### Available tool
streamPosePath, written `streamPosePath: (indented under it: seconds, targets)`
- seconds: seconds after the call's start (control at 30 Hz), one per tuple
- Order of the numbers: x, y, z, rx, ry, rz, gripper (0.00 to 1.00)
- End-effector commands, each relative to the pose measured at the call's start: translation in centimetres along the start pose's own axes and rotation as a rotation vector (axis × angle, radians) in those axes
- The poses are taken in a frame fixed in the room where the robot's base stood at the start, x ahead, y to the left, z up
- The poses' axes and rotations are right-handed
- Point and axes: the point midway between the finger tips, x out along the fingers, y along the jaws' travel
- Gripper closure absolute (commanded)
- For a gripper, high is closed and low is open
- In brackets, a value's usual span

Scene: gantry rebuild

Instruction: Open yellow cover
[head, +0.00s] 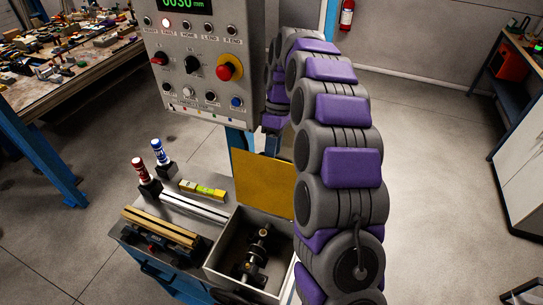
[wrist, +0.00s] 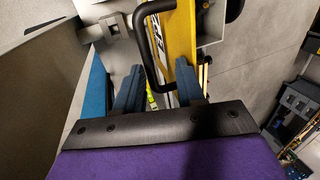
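The yellow cover (head: 263,187) stands raised, roughly upright, at the far edge of an open grey box (head: 226,248). A black shaft-like mechanism (head: 254,258) shows inside the box. In the wrist view the yellow cover (wrist: 182,35) is seen close up with dark lettering and a black bent handle (wrist: 143,45). My gripper (wrist: 157,75) has its two blue fingers spread apart. The handle passes between them, and I cannot tell whether a finger touches it. In the head view my arm hides the gripper and part of the cover's right side.
A control panel (head: 196,60) with knobs and a red button stands behind the bench. A cluttered table (head: 60,50) is far left.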

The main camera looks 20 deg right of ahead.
Motion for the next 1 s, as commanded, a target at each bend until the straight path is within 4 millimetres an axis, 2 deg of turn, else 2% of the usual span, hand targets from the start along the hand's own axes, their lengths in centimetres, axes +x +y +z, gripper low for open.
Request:
streamPosePath:
  seconds: [0.1,0.3,0.7,0.87,1.0]
  targets:
    - [-1.5,0.1,0.0,0.000,0.001,0.003,0.62]
    - [-3.0,0.1,0.1,0.000,-0.001,0.000,0.62]
    - [-3.6,0.0,0.1,0.000,-0.001,-0.001,0.62]
    - [-3.6,-0.2,0.2,0.005,-0.001,0.000,0.76]
    - [-3.5,-1.6,0.5,0.030,0.001,0.008,0.90]
